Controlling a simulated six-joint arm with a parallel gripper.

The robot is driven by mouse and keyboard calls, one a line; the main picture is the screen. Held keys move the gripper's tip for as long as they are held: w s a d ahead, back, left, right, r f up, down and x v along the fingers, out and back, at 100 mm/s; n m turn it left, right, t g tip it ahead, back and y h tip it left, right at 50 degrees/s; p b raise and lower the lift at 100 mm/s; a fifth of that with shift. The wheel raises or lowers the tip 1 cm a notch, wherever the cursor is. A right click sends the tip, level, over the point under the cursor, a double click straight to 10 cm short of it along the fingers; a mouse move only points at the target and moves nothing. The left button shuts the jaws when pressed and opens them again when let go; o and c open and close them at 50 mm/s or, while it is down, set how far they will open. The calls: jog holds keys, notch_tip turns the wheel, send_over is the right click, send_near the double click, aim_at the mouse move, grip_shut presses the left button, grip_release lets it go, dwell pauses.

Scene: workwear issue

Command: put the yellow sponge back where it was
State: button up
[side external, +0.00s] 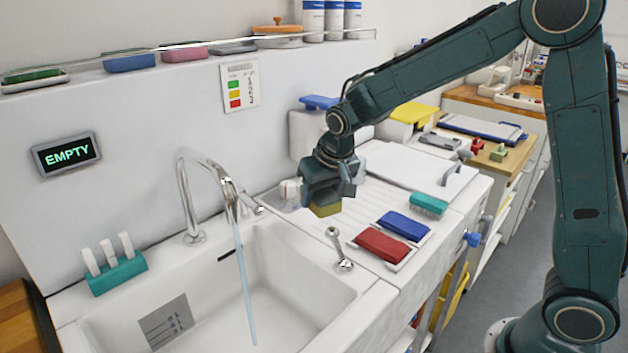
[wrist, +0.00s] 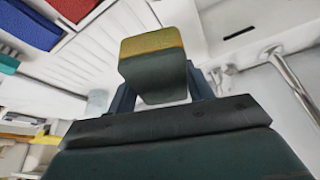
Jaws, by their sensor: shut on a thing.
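My gripper (side external: 326,198) is shut on the yellow sponge (side external: 327,210) and holds it above the white drainboard, to the right of the sink. In the wrist view the sponge (wrist: 153,42) shows a yellow top edge above a dark green-grey body, between the jaws. A red sponge (side external: 382,244) and a blue sponge (side external: 404,224) lie side by side in shallow white trays near the front edge of the counter; they also show at the top left of the wrist view. Whether an empty tray lies under my gripper is hidden.
The sink (side external: 220,290) has a tap (side external: 190,190) with water running. A small metal lever (side external: 340,250) stands at its right rim. A teal brush (side external: 428,203) lies behind the blue sponge. A shelf (side external: 180,50) on the wall holds several dishes. A wall display (side external: 66,154) reads EMPTY.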

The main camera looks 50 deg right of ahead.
jog(key=shift+w+d+f, duration=0.1)
jog(key=shift+w+d, duration=0.1)
jog(key=shift+d, duration=0.2)
